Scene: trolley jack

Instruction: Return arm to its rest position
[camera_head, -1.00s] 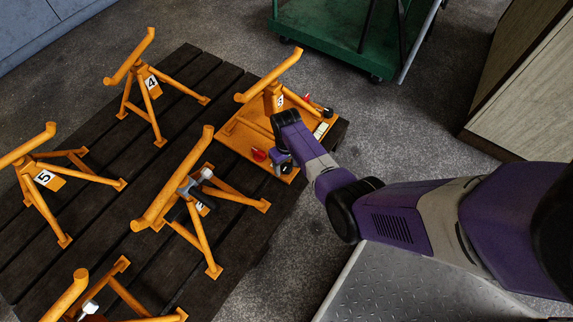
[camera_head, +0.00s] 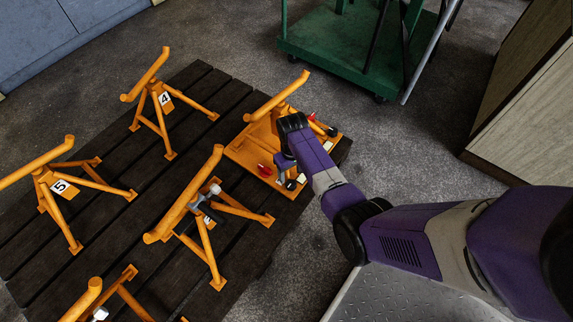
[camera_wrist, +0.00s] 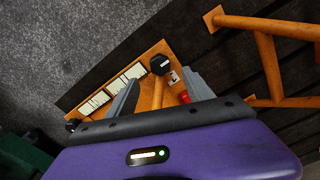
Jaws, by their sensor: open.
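My purple and grey arm (camera_head: 400,240) reaches from the right over an orange board (camera_head: 240,150) on the dark slatted platform. In the wrist view my gripper (camera_wrist: 160,78) has its two grey fingers spread apart, with nothing held between them. Beyond the fingers lie a black knob (camera_wrist: 160,64) and a red part (camera_wrist: 184,97) on the orange board, which also shows in this view (camera_wrist: 150,52).
Several orange stands are on the platform, including one marked 4 (camera_head: 160,100) and one marked 5 (camera_head: 60,188). A green trolley (camera_head: 340,55) stands behind, a wooden cabinet (camera_head: 525,120) at the right. Grey floor is clear between them.

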